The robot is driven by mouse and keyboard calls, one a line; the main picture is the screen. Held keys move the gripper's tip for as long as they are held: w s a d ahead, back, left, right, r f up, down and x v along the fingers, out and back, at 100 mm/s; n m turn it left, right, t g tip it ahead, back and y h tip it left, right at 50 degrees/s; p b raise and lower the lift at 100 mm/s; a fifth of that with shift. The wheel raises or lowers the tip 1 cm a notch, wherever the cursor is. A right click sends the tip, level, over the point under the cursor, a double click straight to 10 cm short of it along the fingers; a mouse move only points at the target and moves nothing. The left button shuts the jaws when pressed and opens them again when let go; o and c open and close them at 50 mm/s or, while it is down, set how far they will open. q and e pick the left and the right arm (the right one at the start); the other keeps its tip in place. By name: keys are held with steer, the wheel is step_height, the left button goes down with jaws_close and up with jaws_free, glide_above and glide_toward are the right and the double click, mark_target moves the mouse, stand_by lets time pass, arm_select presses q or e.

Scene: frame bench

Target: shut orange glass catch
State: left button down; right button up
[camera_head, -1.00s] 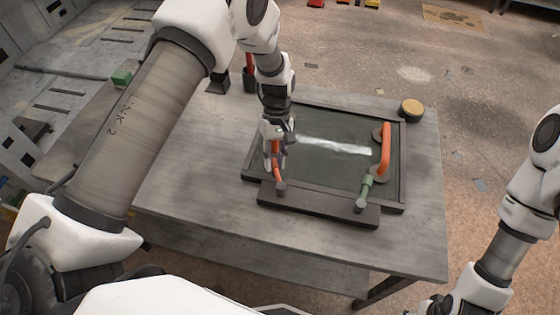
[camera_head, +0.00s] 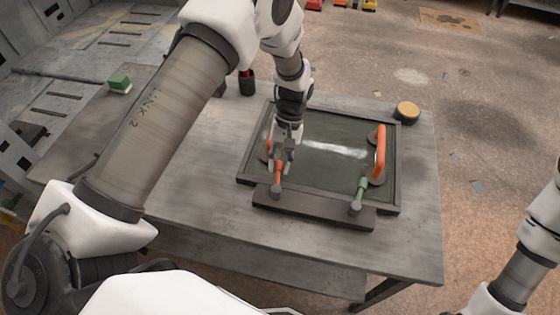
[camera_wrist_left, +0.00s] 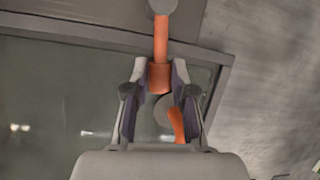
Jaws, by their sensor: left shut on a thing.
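The orange glass catch (camera_head: 278,178) is a short lever with a grey pivot knob on the dark front rail of the frame. It points from the rail in over the glass (camera_head: 325,150). My left gripper (camera_head: 281,164) is shut on the catch's free end. The left wrist view shows the orange lever (camera_wrist_left: 160,40) running from its knob to between my fingertips (camera_wrist_left: 159,78). A green catch (camera_head: 361,190) sits on the same rail to the right, also pointing toward the glass. My right gripper is out of view; only part of its arm shows at the right edge.
An orange handle (camera_head: 380,150) with grey cups stands on the glass at the right. Another orange handle (camera_head: 268,143) is partly hidden behind my left gripper. A yellow-topped round item (camera_head: 407,110), a dark cup (camera_head: 247,84) and a green block (camera_head: 119,82) stand clear of the frame.

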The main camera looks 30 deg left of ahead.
arm_select(q)
steer(key=shift+s+f, duration=0.2)
steer(key=c, duration=1)
jaws_free()
steer(key=shift+w, duration=0.1)
steer(key=shift+o, duration=0.2)
steer(key=shift+w+d+r, duration=0.1)
steer(key=v, duration=1.2)
